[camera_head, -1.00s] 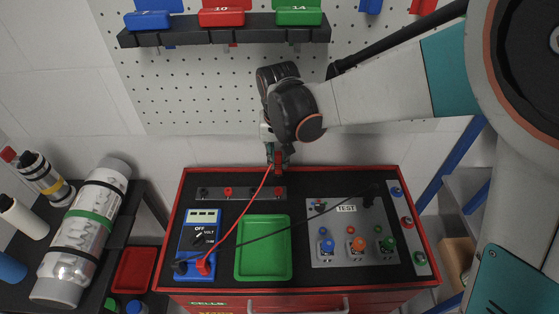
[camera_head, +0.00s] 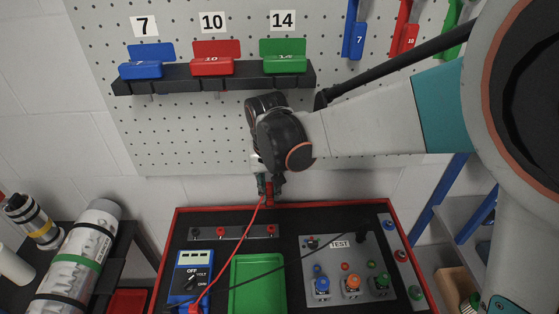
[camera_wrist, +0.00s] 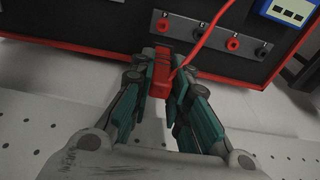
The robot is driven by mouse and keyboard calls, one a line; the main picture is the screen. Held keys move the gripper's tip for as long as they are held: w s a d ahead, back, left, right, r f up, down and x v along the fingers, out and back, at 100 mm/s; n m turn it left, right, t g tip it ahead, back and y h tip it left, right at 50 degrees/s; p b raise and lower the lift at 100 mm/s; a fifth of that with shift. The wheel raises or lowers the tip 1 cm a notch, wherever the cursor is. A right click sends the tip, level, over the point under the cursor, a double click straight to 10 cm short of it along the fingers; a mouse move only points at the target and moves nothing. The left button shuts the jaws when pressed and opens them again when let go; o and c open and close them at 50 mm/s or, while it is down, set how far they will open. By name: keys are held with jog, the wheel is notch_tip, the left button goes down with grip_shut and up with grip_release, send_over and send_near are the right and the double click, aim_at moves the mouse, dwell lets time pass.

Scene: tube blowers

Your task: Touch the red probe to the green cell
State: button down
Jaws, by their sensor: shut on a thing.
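My gripper (camera_head: 270,186) is shut on the red probe (camera_wrist: 160,75), which hangs above the back edge of the red-rimmed bench. A red lead runs from the probe down to the blue multimeter (camera_head: 191,277) at the front left. The test plate (camera_head: 330,266) on the right holds a blue cell (camera_head: 320,284), an orange cell (camera_head: 351,284) and the green cell (camera_head: 379,281). The probe is well to the left of and behind the green cell, not touching it. A black lead runs from the meter to a dark probe (camera_head: 361,237) at the plate's back right.
A green tray (camera_head: 258,287) lies between meter and plate. A strip with sockets (camera_head: 234,232) runs along the bench's back left. The pegboard (camera_head: 200,135) with a tool rack (camera_head: 215,79) stands behind. A side strip with buttons (camera_head: 400,256) lies at the right.

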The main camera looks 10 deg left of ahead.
jog(key=shift+r+p, duration=1.35)
jog(key=shift+r, duration=0.95)
jog(key=shift+s+r, duration=0.1)
